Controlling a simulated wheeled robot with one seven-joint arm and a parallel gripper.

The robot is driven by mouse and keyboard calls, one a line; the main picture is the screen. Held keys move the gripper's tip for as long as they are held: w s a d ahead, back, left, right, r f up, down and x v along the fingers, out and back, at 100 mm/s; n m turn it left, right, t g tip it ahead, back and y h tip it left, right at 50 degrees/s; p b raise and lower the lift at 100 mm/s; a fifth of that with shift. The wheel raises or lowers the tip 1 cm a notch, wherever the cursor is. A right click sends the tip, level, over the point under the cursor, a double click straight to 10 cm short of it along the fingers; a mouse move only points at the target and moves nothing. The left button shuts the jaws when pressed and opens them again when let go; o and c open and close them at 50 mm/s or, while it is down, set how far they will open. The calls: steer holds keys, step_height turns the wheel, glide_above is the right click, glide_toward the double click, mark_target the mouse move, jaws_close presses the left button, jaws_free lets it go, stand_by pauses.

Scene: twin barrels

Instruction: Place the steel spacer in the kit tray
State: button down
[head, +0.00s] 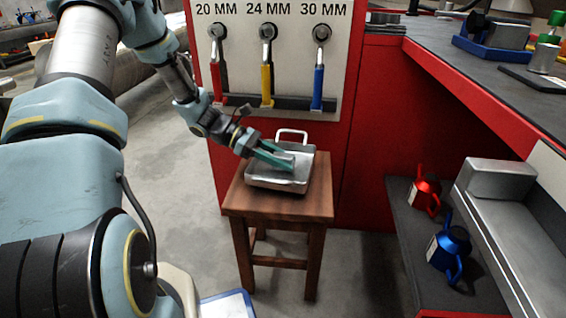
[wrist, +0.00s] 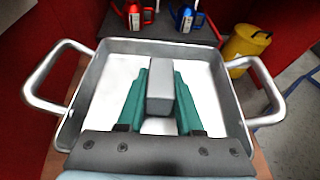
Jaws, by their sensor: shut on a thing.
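The steel spacer (wrist: 160,88) is a plain grey block. In the wrist view it sits between the two teal fingers of my gripper (wrist: 164,70), which are shut on it. A shallow steel tray (wrist: 90,105) with loop handles and a pale floor lies around and below the fingers. In the head view this tray (head: 262,184) stands on a wooden stool, and my gripper (head: 272,153) reaches down into it from the left. The fingers mostly hide the spacer there. I cannot tell whether the spacer touches the tray floor.
On the right, a low shelf holds a red can (head: 425,192) and a blue can (head: 449,247).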

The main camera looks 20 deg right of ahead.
steer(key=c, duration=0.6)
jaws_free()
steer(key=shift+f, duration=0.1)
steer(key=shift+o, duration=0.2)
steer(key=shift+w+a+r, duration=0.15)
steer(key=shift+a+r, duration=0.05)
steer(key=shift+r, duration=0.1)
steer(key=p+v, duration=0.3)
steer(key=v, duration=0.8)
steer(key=shift+w+a+r, duration=0.1)
steer(key=shift+a, duration=0.1)
steer(key=s+a+r+m+t+y, duration=0.3)
steer(key=s+a+m+t+y, duration=0.1)
steer(key=a, duration=0.5)
steer(key=s+a+r+m+t+y, duration=0.3)
steer(key=s+a+m+t+y, duration=0.2)
steer(key=a, duration=0.5)
steer(key=s+m+y, duration=0.2)
steer(key=m, duration=0.1)
steer(key=shift+s+a+r, duration=0.15)
steer(key=shift+s+a, duration=0.1)
steer(key=shift+a, duration=0.05)
